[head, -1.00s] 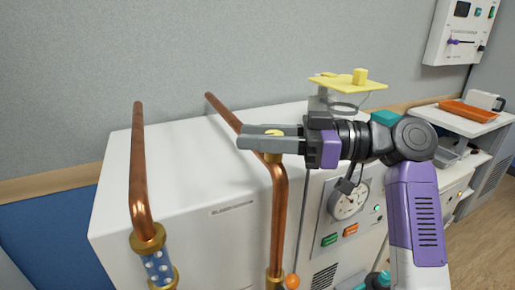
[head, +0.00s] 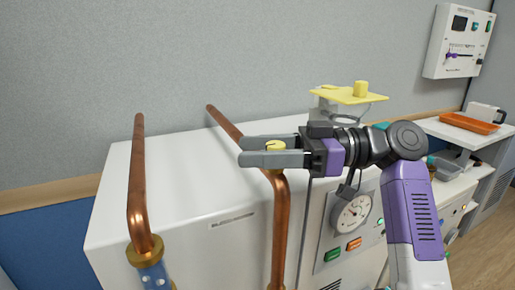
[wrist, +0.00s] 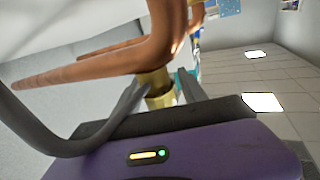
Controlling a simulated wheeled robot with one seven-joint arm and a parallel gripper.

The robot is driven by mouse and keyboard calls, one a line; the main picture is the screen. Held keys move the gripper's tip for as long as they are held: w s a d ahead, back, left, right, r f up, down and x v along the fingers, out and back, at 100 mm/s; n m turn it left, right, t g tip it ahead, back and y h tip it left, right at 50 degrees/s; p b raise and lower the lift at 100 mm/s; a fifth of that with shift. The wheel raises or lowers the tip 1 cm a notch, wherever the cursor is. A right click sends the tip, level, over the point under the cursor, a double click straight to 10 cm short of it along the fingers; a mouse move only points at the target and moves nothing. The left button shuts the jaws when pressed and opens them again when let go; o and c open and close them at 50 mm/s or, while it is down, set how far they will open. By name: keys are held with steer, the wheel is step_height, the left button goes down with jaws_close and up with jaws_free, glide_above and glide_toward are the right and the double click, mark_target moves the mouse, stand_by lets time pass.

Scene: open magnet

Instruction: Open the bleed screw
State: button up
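The bleed screw (head: 276,146) is a small brass-yellow piece at the top of the right copper pipe (head: 281,215). My gripper (head: 271,150) reaches in from the right, with one grey finger behind the screw and one in front. The front finger hides the screw's lower part. In the wrist view, a brass piece (wrist: 158,88) shows between the fingers under the large copper pipe (wrist: 165,40). I cannot tell whether the fingers press on it or only stand around it.
A second copper pipe (head: 138,190) stands to the left. The white cabinet (head: 180,180) lies below, with a round gauge (head: 353,214) on its front. A yellow plate (head: 350,96) stands behind my wrist. An orange tray (head: 468,123) sits at the far right.

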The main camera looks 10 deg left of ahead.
steer(key=shift+r, duration=0.1)
steer(key=v, duration=0.8)
stand_by(0.3)
